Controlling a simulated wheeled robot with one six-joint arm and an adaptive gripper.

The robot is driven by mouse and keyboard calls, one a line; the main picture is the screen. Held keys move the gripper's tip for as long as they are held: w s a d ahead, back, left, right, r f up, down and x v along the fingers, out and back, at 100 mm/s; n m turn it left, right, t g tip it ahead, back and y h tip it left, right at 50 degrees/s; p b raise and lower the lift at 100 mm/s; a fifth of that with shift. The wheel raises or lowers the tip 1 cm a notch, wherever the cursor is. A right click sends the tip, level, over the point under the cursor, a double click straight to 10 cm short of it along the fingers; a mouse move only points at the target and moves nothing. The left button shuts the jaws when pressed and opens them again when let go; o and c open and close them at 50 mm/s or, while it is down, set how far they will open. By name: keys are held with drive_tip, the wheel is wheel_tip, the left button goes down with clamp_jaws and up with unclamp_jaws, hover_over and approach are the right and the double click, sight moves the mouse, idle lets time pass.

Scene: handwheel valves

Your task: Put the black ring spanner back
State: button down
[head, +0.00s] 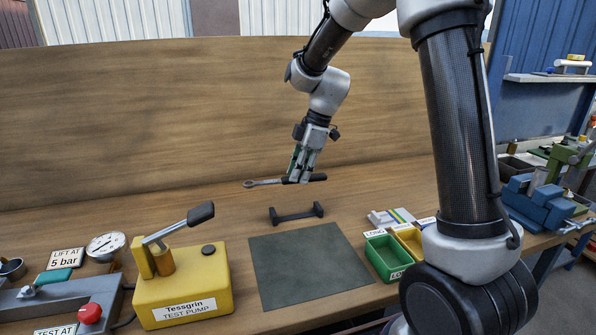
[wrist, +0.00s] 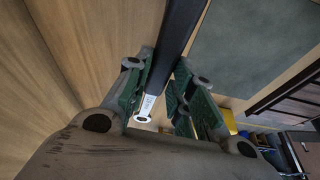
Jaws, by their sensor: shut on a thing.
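The black ring spanner (head: 310,178) has a dark handle and a silver ring end that points left in the head view. My gripper (head: 301,178) is shut on its handle and holds it roughly level above the bench. In the wrist view the dark handle (wrist: 178,45) runs between the green-padded fingers of my gripper (wrist: 162,97). A small black rest with two upright ends (head: 297,214) stands on the bench below and in front of the spanner, apart from it in the head view. The rest cannot be made out in the wrist view.
A dark green mat (head: 308,265) lies in front of the rest. A yellow test pump (head: 185,285) with a lever stands at left. Green (head: 385,257) and yellow (head: 408,238) trays stand at right. A wooden back panel (head: 150,120) rises behind the bench.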

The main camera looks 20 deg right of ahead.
drive_tip(key=shift+s+a+r+n, duration=0.15)
drive_tip(key=shift+a+n, duration=0.15)
drive_tip(key=shift+n, duration=0.2)
drive_tip(key=shift+f, duration=4.55)
drive_tip(key=c, duration=0.7)
unclamp_jaws()
drive_tip(key=shift+d+r, duration=0.1)
